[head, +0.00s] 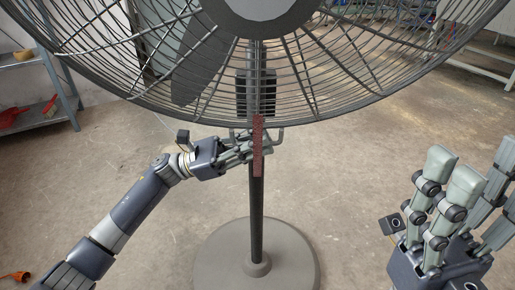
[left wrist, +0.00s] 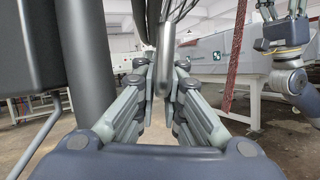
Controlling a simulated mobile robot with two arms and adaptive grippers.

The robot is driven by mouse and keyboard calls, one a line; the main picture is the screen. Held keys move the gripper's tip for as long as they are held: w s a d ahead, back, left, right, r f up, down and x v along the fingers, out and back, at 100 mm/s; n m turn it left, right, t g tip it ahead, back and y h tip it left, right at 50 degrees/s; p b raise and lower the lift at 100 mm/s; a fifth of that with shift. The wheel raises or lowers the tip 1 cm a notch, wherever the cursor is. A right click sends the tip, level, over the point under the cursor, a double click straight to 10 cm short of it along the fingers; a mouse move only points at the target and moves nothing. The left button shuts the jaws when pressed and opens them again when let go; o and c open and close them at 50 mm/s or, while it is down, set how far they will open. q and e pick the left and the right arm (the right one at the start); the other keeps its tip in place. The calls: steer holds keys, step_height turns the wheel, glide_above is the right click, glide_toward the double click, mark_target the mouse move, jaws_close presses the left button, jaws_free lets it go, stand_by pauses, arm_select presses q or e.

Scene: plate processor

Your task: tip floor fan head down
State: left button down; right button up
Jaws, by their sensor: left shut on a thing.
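A large floor fan stands in the middle of the head view. Its round wire-cage head (head: 330,95) fills the top, facing me, with the grey hub (head: 262,8) at the top edge. The dark pole (head: 257,215) rises from a round grey base (head: 218,262). My left gripper (head: 245,146) is just under the cage, beside the pole, shut on a thin grey handle (head: 278,136). In the left wrist view the handle's rounded end (left wrist: 165,65) is between the fingers. My right gripper (head: 472,190) is open and empty, right of the fan.
A reddish strip (head: 258,160) hangs in front of the pole. A grey shelf (head: 35,110) with red items stands at the left. An orange object (head: 15,277) lies on the floor at lower left. The concrete floor (head: 345,190) between the fan and my right gripper is clear.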

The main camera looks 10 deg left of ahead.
arm_select(q)
steer(key=c, duration=1.7)
jaws_free()
steer(key=v, duration=1.2)
steer(key=shift+w, duration=0.1)
jaws_close()
